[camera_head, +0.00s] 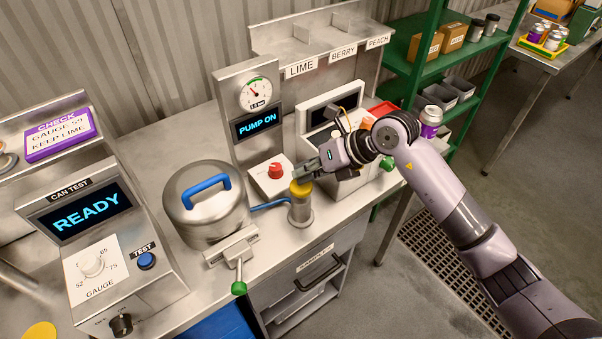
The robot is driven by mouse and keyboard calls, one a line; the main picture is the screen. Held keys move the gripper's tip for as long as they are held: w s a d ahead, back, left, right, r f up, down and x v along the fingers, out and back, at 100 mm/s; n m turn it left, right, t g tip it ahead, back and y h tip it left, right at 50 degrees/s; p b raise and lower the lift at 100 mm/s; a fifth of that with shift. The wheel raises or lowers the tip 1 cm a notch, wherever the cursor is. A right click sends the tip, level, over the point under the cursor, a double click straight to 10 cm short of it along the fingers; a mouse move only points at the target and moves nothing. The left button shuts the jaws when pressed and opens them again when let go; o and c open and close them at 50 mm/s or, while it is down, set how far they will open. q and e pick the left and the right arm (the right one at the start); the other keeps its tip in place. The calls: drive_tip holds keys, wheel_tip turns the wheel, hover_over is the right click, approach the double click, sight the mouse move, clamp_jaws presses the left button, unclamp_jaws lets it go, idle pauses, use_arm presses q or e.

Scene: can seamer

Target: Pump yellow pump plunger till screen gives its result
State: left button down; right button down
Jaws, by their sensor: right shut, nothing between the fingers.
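The yellow pump plunger (301,187) tops a short metal cylinder (301,213) on the bench, right of a metal pot with a blue handle (206,190). My right gripper (302,173) is shut and empty just over the plunger; I cannot tell whether it touches it. The screen (257,125) below the round dial gauge (257,94) reads "PUMP ON". A blue hose (269,204) runs from the pot to the pump. The left gripper is not in view.
A red knob (275,170) stands close behind the pump. A green-tipped lever (239,287) sticks out in front of the pot. The can test unit (95,235) at left reads "READY". A green shelf (415,70) stands behind my right arm.

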drive_tip(key=shift+r+p, duration=1.1)
drive_tip(key=shift+r, duration=0.8)
drive_tip(key=shift+r, duration=0.1)
wheel_tip(320, 180, up, 5)
drive_tip(key=p, duration=0.3)
